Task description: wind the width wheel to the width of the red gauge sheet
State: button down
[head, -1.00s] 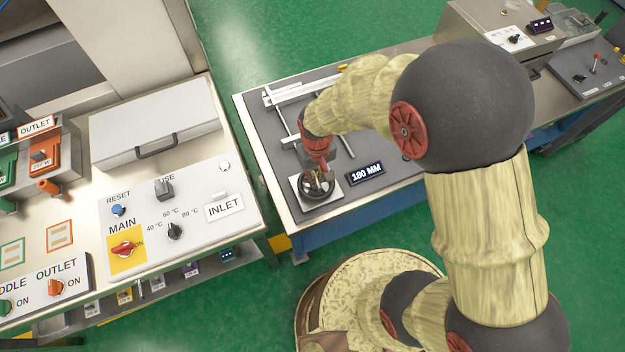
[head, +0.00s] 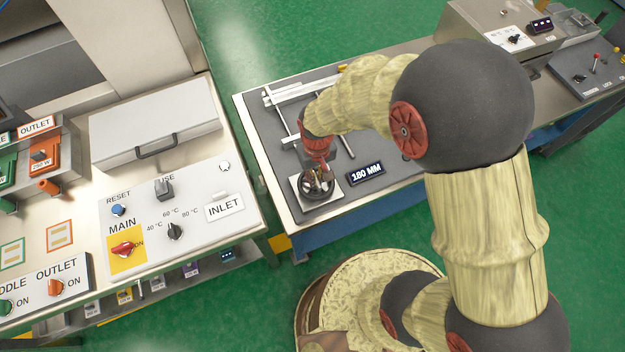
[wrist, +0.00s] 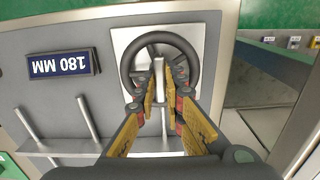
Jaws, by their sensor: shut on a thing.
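The width wheel (wrist: 126,62) is a dark round handwheel on a light square plate; it also shows in the head view (head: 306,193), partly covered by my gripper. My gripper (wrist: 160,75) is over the wheel, its two fingers closed around a light upright post inside the rim, apparently the wheel's handle (wrist: 159,68). A dark display (head: 366,173) beside the wheel reads 180 MM; it appears upside down in the wrist view (wrist: 64,64). I cannot make out the red gauge sheet in either view.
Light rails (head: 290,92) lie on the grey bench top behind the wheel, partly behind my arm. A control panel (head: 180,215) with switches stands on the left. A grey lidded box (head: 150,120) sits behind it. Green floor separates the benches.

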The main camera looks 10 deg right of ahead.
jog(key=shift+m, duration=1.4)
jog(key=shift+p, duration=0.35)
jog(key=shift+m, duration=1.4)
jog(key=m+p, duration=0.1)
jog(key=m, duration=0.1)
jog(key=shift+m, duration=0.4)
